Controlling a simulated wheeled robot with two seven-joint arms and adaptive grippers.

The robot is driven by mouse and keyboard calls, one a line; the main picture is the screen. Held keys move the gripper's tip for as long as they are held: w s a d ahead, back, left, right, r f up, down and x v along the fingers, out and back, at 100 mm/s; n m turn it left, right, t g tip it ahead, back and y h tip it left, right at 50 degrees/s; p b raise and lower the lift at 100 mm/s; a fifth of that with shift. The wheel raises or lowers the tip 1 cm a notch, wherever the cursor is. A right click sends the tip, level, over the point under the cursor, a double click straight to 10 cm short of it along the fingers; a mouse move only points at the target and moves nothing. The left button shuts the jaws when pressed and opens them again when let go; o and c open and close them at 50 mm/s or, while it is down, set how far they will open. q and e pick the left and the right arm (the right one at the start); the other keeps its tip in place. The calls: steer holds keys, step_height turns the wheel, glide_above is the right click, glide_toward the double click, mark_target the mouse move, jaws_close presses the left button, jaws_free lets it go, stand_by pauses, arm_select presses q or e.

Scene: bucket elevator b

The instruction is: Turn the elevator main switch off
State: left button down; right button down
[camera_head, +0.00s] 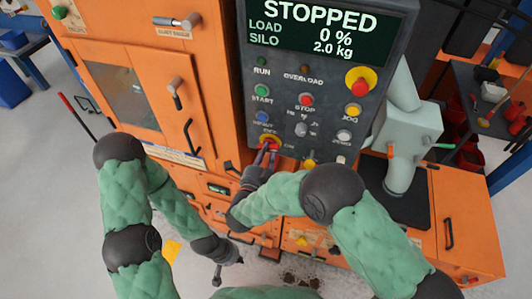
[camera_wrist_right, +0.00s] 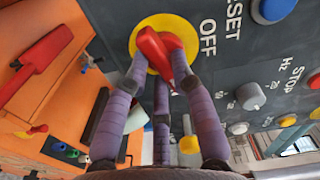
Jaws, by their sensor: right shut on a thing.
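The main switch is a red handle on a round yellow plate (camera_wrist_right: 160,24), low on the left of the dark control panel (camera_head: 325,100). In the wrist view the red handle (camera_wrist_right: 152,47) lies slanted, with an "OFF" label beside the plate. My right gripper (camera_head: 269,152) is at the switch, and its purple fingers (camera_wrist_right: 161,75) are shut around the red handle. The fingers hide part of the handle, so I cannot tell its exact setting. My left gripper (camera_head: 225,262) hangs low before the orange machine, away from the switch; its jaws are too small to read.
The panel's display (camera_head: 320,28) reads STOPPED, 0 % load, 2.0 kg silo. Several buttons and knobs surround the switch, including a red emergency stop (camera_head: 360,79) and a blue button (camera_head: 262,117). The orange machine (camera_head: 125,60) has protruding handles at left.

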steer(key=shift+s+d+r+n+p, duration=0.1)
steer(key=shift+n+p, duration=0.9)
steer(key=shift+n, duration=2.65)
steer(key=shift+d+r+n+p, duration=0.1)
steer(key=shift+n+p, duration=0.9)
steer(key=shift+n, duration=2.65)
steer(key=c, duration=1)
jaws_free()
steer(key=shift+c, duration=0.2)
